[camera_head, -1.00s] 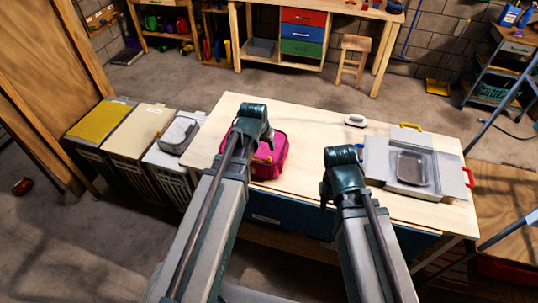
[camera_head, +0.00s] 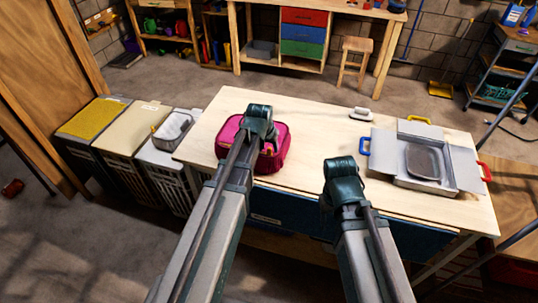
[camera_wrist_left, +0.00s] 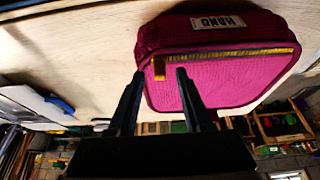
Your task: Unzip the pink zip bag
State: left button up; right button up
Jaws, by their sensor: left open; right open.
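The pink zip bag (camera_head: 278,150) lies on the wooden table, left of its middle. In the left wrist view the bag (camera_wrist_left: 230,82) shows a label, a yellow zip along its edge and a yellow zip pull (camera_wrist_left: 160,68). My left gripper (camera_head: 258,128) is over the bag in the head view, its fingertips hidden there. In the left wrist view my left gripper (camera_wrist_left: 161,74) is open and empty, its fingertips on either side of the pull in the picture. Whether they touch the bag is unclear. My right gripper (camera_head: 330,198) is open near the table's front edge, away from the bag.
A grey box (camera_head: 386,147) with coloured handles and a grey tray (camera_head: 425,161) stands on the right of the table. Hampers (camera_head: 122,128) stand to the left. The table between bag and box is clear.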

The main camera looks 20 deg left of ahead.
pick_arm(q)
jog(key=shift+w+f, duration=0.25)
jog(key=shift+f, duration=0.35)
jog(key=shift+r, duration=0.1)
grip_shut()
dwell(1.0)
